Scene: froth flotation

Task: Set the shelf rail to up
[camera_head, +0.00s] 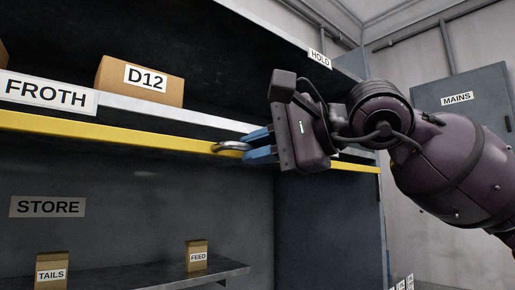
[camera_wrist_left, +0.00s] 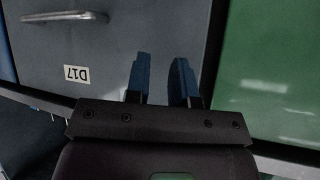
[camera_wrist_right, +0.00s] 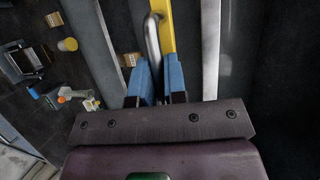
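The yellow shelf rail (camera_head: 100,134) runs across the shelf front, just below the white shelf edge. A curved metal handle (camera_head: 229,146) stands out from the rail. My right gripper (camera_head: 252,146) is at this handle, with its blue fingers on either side of the handle's end. In the right wrist view the handle (camera_wrist_right: 152,38) runs down from the yellow rail (camera_wrist_right: 167,25) into the narrow gap between the fingers (camera_wrist_right: 158,80), which look closed on it. My left gripper (camera_wrist_left: 160,75) is open and empty, in front of a grey drawer front labelled D17.
A D12 box (camera_head: 145,88) and a FROTH label (camera_head: 45,92) are at the shelf. TAILS (camera_head: 52,268) and FEED (camera_head: 197,256) boxes stand below. A MAINS cabinet (camera_head: 460,120) is on the right wall. A green panel (camera_wrist_left: 270,80) is beside the left gripper.

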